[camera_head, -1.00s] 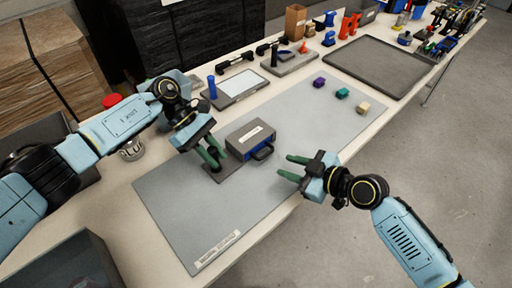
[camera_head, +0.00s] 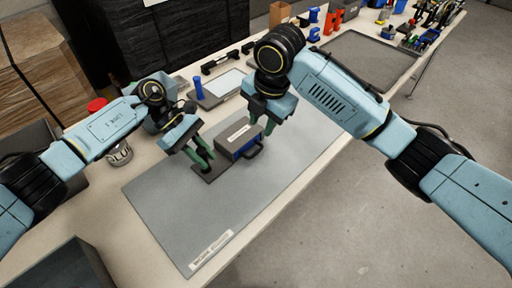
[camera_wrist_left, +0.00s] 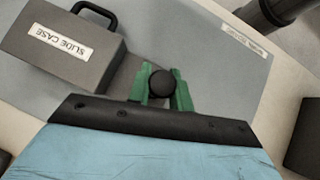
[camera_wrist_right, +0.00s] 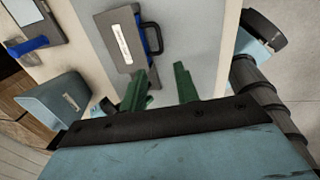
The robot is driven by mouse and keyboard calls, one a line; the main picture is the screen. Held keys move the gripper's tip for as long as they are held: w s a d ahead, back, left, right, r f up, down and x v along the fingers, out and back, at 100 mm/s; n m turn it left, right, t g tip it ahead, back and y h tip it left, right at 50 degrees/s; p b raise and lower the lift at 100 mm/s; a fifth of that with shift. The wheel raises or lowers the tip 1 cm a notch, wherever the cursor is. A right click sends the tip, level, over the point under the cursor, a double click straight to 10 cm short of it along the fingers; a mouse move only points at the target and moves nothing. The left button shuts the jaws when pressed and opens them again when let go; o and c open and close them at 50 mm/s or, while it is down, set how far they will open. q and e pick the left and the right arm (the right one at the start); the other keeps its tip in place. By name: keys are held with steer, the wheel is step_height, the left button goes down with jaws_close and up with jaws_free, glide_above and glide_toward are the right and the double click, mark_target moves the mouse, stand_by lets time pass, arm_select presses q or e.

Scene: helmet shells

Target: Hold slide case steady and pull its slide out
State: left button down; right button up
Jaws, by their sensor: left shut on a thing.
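The grey slide case (camera_head: 230,134), with a white label, sits on the mat on a dark base plate (camera_head: 207,176). The blue slide (camera_head: 247,148) shows at its right end with a black handle (camera_head: 254,153). The handle also shows in the left wrist view (camera_wrist_left: 97,11) and right wrist view (camera_wrist_right: 154,38). My left gripper (camera_head: 202,158) is shut on a black round post (camera_wrist_left: 162,84) beside the case. My right gripper (camera_head: 263,119) is open and empty, above and behind the handle end. Its fingers (camera_wrist_right: 161,84) point towards that side, apart from the handle.
The grey mat (camera_head: 190,215) is clear in front of the case. A large dark tray (camera_head: 368,56) lies at the far right. My right arm crosses above the mat's right part.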

mark_target(255, 153)
steer(key=f, duration=0.4)
steer(key=w+a+f, duration=0.1)
steer(key=f, duration=0.6)
steer(key=shift+w+a+f, duration=0.15)
steer(key=shift+w+f, duration=0.05)
steer(key=shift+f, duration=0.15)
jaws_close()
